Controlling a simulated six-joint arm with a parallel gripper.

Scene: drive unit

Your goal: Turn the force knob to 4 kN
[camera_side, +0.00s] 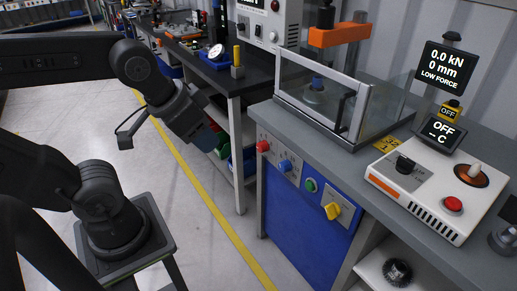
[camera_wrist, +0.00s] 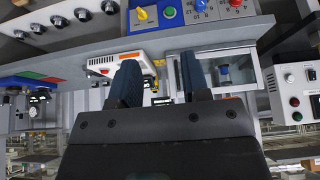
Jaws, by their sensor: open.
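The blue cabinet front carries a control panel. In the side view it has a red control (camera_side: 263,146), a blue knob (camera_side: 285,166), a green button (camera_side: 311,185) and a yellow knob (camera_side: 332,211). The force knob cannot be told for sure; the labels are too small to read. The display (camera_side: 445,66) reads 0.0 kN, 0 mm, LOW FORCE. My gripper (camera_side: 210,138) is left of the panel, apart from it and empty. In the wrist view my gripper (camera_wrist: 160,70) has its fingers apart, with the yellow knob (camera_wrist: 142,13) and blue knob (camera_wrist: 198,4) near the top edge.
A clear-walled enclosure (camera_side: 330,100) stands on the bench above the panel. A white control box (camera_side: 435,195) with a black knob and red button sits to its right. An orange press part (camera_side: 338,35) hangs above. Floor left of the cabinet is free.

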